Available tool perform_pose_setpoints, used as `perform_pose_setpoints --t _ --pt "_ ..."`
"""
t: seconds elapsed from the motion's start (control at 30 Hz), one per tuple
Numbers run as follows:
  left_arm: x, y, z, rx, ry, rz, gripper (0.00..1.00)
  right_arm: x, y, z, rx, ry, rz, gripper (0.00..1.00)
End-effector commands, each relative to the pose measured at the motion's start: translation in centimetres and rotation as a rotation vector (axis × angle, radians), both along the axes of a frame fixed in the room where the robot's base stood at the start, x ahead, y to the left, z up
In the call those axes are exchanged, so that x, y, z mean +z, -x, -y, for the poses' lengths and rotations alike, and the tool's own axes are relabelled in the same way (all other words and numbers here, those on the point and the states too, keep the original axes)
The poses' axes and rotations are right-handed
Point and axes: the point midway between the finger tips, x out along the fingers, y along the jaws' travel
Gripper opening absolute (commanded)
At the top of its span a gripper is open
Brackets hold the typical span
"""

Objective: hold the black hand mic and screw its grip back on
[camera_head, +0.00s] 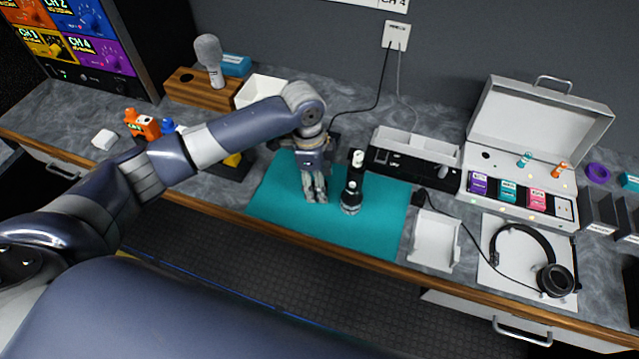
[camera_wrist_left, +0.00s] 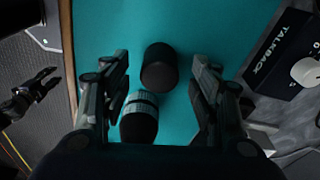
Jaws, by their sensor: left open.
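The black hand mic (camera_head: 351,196) stands on the teal mat (camera_head: 385,225), with a silver band showing. In the left wrist view I see two dark round-ended pieces close together: one with a silver ringed collar (camera_wrist_left: 140,118) and a plain black cylinder (camera_wrist_left: 160,66). I cannot tell surely which is the grip, or whether they touch. My left gripper (camera_head: 316,199) is open over the mat, just left of the mic. In the left wrist view its fingers (camera_wrist_left: 160,88) stand on either side of the two pieces, with no clear contact. My right gripper (camera_wrist_left: 48,80) shows there, open and empty over the floor.
A talkback panel (camera_head: 405,168) lies behind the mat. A white tray (camera_head: 435,240) and headphones (camera_head: 553,280) lie to the right, near an open white case (camera_head: 540,125). A grey mic (camera_head: 209,55) stands in a wooden block. The mat's right part is clear.

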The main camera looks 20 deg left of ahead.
Motion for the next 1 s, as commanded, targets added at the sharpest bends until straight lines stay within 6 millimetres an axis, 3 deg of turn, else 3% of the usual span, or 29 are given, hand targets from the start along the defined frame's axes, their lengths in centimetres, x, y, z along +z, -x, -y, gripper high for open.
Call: perform_pose_setpoints --t 0.13,0.47,0.67,1.0 --pt "-1.21 0.05 0.15 -0.001 -0.002 0.0 0.56 0.33 -0.26 0.04 0.0 0.0 0.004 0.38" --pt "-1.34 0.03 0.16 -0.002 -0.001 0.001 0.56 0.31 -0.94 0.01 -0.001 0.0 0.014 0.38" --pt "-1.32 0.03 0.15 -0.001 -0.001 0.001 0.15 0.31 -0.96 0.02 -0.001 0.0 0.015 0.38" --pt "-1.28 0.02 0.14 -0.001 -0.001 0.001 0.15 0.28 -0.95 0.01 -0.001 0.0 0.014 0.38"
